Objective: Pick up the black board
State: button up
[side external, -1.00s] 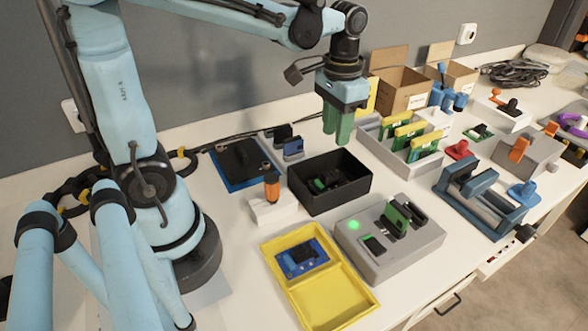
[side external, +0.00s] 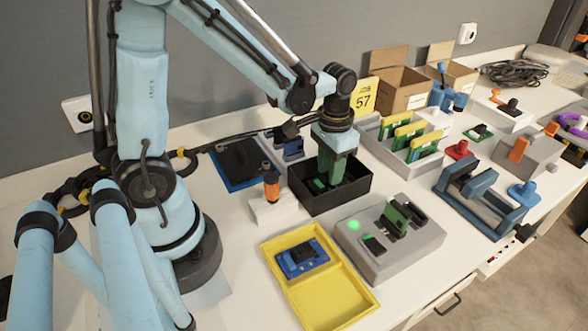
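My gripper (side external: 330,181), with green fingers, points down into the open black box (side external: 341,206). Its fingertips are low inside the box, among small dark and green pieces (side external: 317,187). The fingers and box walls hide part of these pieces, and I cannot tell whether a black board is among them or between the fingers. I also cannot tell how far apart the fingers are. A flat black plate (side external: 240,161) lies on a blue mat (side external: 238,184) to the left of the box, apart from the gripper.
A yellow tray (side external: 335,297) holding a blue board (side external: 301,258) and a grey fixture (side external: 385,260) with a green light stand in front. A white block with an orange-handled tool (side external: 272,186) is left of the box. A divided rack (side external: 400,158) with green-yellow boards stands behind right.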

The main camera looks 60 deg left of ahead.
jog(key=shift+f, duration=0.45)
jog(key=shift+c, duration=0.5)
grip_shut()
jog(key=shift+r, duration=0.1)
jog(key=shift+r, duration=0.35)
notch_tip(320, 180, up, 3)
jog(key=shift+r, duration=0.1)
jog(key=s+d+r, duration=0.5)
jog(key=d+r, duration=0.2)
jog(key=d, duration=0.3)
jog(key=shift+s+d, duration=0.2)
